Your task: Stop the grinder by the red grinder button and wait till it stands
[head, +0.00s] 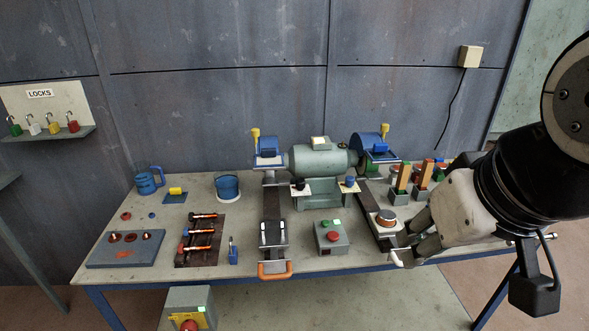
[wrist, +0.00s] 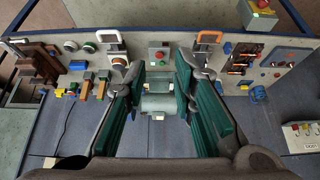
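The grinder (head: 322,160) is a grey-green machine at the back middle of the table, with a blue-guarded wheel at each end. It also shows in the wrist view (wrist: 158,104); I cannot tell whether its wheels turn. The red grinder button (head: 333,237) sits on a small grey box (head: 322,246) in front of the grinder, near a green button. The red button shows between my fingers in the wrist view (wrist: 159,54), apart from them. My gripper (head: 408,250) is open and empty, to the right of the box in the head view.
A slide with an orange handle (head: 275,269) lies left of the box. A white handle (head: 397,259) is near my gripper. Another grey box with a larger red button (head: 189,325) stands below the table front. Tools on a dark mat (head: 200,258) lie left.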

